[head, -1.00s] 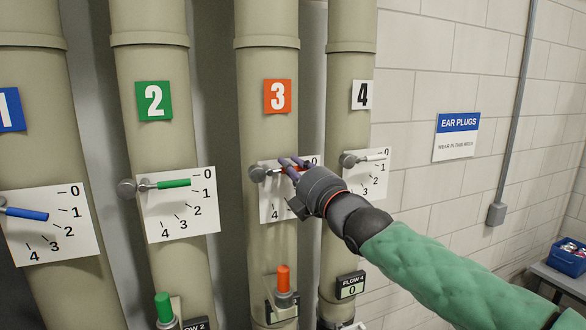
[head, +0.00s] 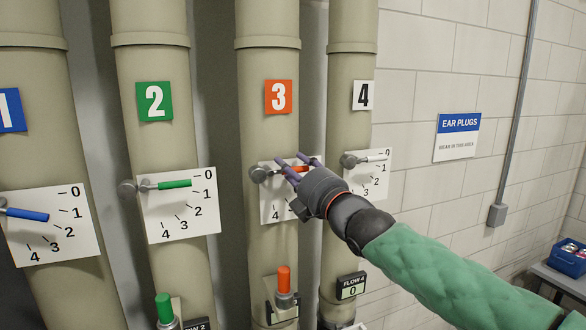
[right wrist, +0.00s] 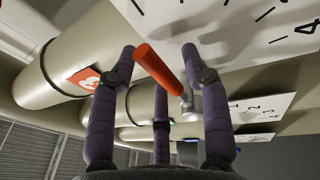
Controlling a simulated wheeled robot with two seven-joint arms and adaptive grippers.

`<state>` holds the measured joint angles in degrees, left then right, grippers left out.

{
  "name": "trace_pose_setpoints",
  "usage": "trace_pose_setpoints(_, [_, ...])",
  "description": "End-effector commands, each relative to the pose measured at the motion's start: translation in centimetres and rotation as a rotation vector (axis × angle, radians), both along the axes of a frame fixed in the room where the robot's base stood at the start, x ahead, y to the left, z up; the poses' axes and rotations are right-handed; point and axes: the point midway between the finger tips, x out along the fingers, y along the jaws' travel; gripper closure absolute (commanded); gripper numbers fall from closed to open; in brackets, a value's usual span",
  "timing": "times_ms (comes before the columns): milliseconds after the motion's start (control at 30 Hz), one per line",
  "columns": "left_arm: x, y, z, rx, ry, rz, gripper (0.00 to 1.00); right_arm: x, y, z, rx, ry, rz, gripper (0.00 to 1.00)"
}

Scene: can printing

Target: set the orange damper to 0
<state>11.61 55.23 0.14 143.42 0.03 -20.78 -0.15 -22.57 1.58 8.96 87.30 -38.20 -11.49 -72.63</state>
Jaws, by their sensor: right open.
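The orange damper handle (head: 300,169) sits on the pipe with the orange 3 sign (head: 278,97). It points right and slightly up from its round pivot (head: 258,174), towards the upper part of the white scale plate (head: 272,208). The exact mark it meets is hidden behind my fingers. My right gripper (head: 293,160) is open in front of the plate, its fingers spread on both sides of the handle. In the right wrist view the orange handle (right wrist: 160,68) lies between the spread fingers, with a gap to each side finger. My left gripper is not in view.
The green handle (head: 174,184) and blue handle (head: 27,214) are on pipes to the left. The white handle (head: 372,158) of pipe 4 is close on the right, above my right wrist. An upright orange-topped fitting (head: 284,279) stands below the orange damper.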

Motion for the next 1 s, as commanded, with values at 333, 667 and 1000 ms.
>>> trace_pose_setpoints(333, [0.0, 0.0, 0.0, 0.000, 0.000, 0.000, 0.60, -4.0, -2.2, -0.7, 0.001, -0.002, -0.002, 0.53])
trace_pose_setpoints(667, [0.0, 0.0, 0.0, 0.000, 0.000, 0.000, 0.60, -8.5, -4.5, -1.8, 0.000, -0.001, -0.001, 0.53])
trace_pose_setpoints(1000, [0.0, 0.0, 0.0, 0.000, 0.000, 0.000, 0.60, -10.1, -5.3, -2.2, 0.000, -0.001, 0.000, 0.53])
